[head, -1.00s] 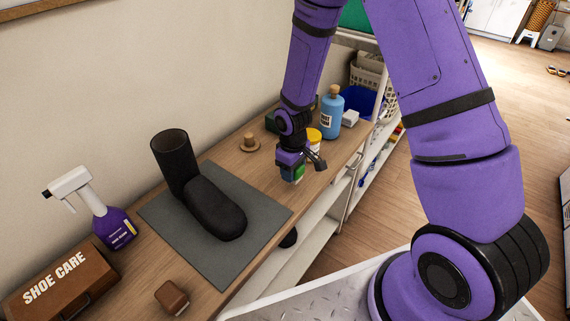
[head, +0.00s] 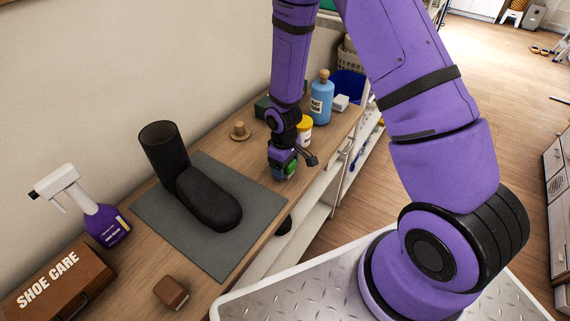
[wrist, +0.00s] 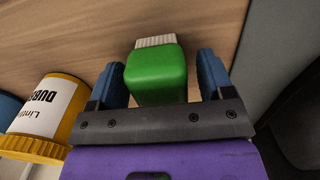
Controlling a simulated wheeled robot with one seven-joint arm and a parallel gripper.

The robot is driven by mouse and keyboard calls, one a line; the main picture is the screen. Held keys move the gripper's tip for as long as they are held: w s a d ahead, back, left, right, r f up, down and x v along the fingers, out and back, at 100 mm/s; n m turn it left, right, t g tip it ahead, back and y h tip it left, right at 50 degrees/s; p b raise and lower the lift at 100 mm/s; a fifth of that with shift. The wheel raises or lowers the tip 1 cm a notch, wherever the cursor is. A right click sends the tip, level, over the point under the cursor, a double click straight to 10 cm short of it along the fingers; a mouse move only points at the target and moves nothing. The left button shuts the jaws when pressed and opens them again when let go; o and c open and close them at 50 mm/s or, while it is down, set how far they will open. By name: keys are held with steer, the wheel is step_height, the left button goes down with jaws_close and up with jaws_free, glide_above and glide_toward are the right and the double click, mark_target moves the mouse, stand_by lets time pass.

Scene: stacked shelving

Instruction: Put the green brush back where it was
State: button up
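The green brush (wrist: 156,75) is between the two blue fingers of my gripper (wrist: 163,78) in the wrist view, its pale bristles pointing at the wooden bench top. A narrow gap shows between the brush and the right finger; the left finger is very close to it. The gripper looks open around the brush. In the head view my gripper (head: 283,170) is low over the bench near its front edge, with a bit of the green brush (head: 292,169) showing. Whether the bristles touch the wood is hard to tell.
A yellow-lidded jar (head: 304,130) stands close behind the gripper, with a blue bottle (head: 321,100) beyond. A spray bottle (head: 103,222), shoe care box (head: 55,283) and brown brush (head: 171,292) are nearer.

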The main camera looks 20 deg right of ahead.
steer(key=shift+r, duration=0.1)
step_height(320, 180, up, 24)
steer(key=s+d+m+t, duration=0.2)
steer(key=d, duration=0.1)
steer(key=s+d+r+m+t, duration=0.1)
steer(key=s+d+r+m, duration=0.1)
steer(key=s+r, duration=0.8)
steer(key=s+d+r+m+t, duration=0.2)
steer(key=s+r, duration=0.7)
steer(key=s, duration=0.2)
steer(key=shift+r+m+t, duration=0.3)
steer(key=shift+r+m, duration=0.1)
